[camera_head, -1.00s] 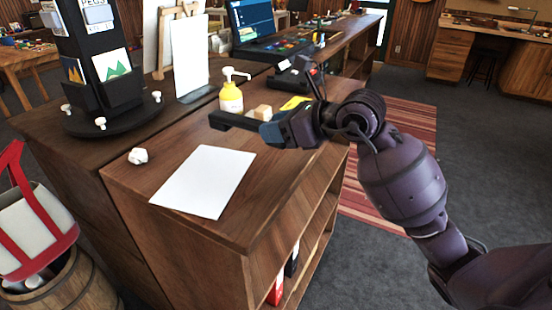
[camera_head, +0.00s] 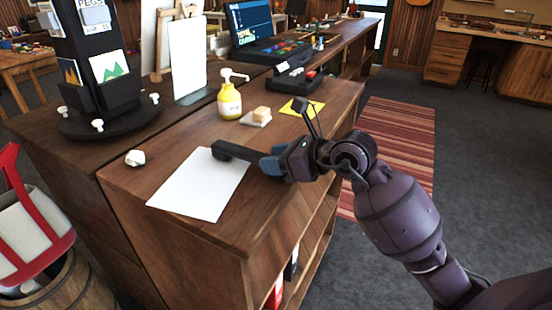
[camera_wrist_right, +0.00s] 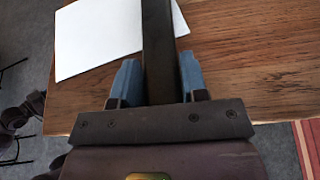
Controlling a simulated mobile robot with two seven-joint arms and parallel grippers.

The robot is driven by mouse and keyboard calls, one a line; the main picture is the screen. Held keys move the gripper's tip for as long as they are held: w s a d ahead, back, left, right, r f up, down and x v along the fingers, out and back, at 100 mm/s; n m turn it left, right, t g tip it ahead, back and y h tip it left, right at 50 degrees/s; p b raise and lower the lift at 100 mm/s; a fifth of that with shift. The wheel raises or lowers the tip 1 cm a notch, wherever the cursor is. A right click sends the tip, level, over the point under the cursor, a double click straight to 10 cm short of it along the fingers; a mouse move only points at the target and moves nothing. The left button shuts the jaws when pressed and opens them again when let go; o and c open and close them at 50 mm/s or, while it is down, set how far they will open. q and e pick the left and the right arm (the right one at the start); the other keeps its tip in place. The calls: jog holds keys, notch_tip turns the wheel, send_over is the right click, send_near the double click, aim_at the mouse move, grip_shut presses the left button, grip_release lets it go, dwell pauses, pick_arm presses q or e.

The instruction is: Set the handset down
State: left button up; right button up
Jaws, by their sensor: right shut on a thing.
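The black handset (camera_head: 238,152) is held by its near end in my right gripper (camera_head: 272,165), and its far end reaches over the white paper sheet (camera_head: 195,188) on the wooden counter. In the right wrist view the dark handset (camera_wrist_right: 158,50) runs between the two blue fingers of the right gripper (camera_wrist_right: 158,85), with part of the paper (camera_wrist_right: 105,40) to its left. The handset is low, close to the counter top; I cannot tell whether it touches. My left gripper is not in view.
A yellow pump bottle (camera_head: 229,100), a small block on a pad (camera_head: 257,117), a yellow note (camera_head: 302,106) and a black device (camera_head: 294,80) stand behind the gripper. The counter's front right part (camera_head: 240,235) is clear.

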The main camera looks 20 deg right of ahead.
jog(key=shift+f, duration=0.15)
jog(key=o, duration=1)
